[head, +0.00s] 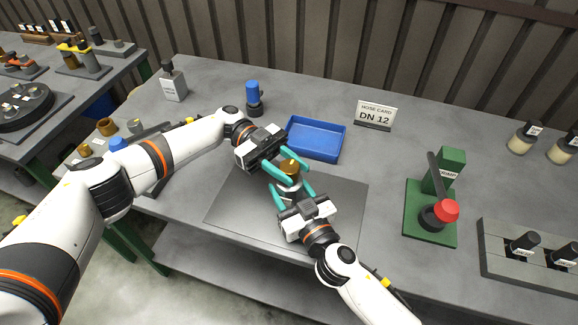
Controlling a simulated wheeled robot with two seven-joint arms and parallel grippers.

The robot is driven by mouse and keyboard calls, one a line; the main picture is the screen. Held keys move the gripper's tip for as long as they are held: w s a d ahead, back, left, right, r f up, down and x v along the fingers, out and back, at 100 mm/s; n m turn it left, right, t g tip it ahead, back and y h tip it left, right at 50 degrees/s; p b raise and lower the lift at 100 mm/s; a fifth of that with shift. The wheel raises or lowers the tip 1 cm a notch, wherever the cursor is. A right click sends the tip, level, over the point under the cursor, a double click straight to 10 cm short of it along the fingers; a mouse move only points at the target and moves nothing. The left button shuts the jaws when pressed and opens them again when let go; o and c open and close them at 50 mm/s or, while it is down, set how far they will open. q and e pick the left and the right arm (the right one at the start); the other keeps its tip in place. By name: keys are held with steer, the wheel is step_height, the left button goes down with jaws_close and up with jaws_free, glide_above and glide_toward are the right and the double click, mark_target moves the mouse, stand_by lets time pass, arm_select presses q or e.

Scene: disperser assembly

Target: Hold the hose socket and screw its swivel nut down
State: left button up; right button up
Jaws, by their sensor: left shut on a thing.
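The hose socket (289,187) stands upright over the grey mat, a grey metal body with a brass-coloured part (291,166) on top. My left gripper (298,178) reaches in from the upper left. Its teal fingers lie on both sides of the socket and are shut on it, near the brass part. My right gripper (292,191) comes from the lower right, with its teal fingers on either side of the lower grey body. I cannot tell whether they touch it. The fingers hide much of the socket, and the swivel nut is not clearly distinguishable.
A blue tray (335,156) lies just behind the grippers. A "DN 12" card (375,114) and a blue-topped bottle (253,95) stand farther back. A green press-like stand with a red knob (446,210) is at right. The grey mat (235,212) is otherwise clear.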

mark_target(289, 166)
arm_select(q)
steer(key=shift+d+f+m+g+y, duration=0.1)
steer(key=shift+m+g+y, duration=0.5)
steer(key=shift+g+y, duration=0.2)
steer(key=shift+m+y, duration=0.3)
steer(key=o, duration=1)
step_height(289, 166, up, 10)
steer(key=shift+r, duration=0.1)
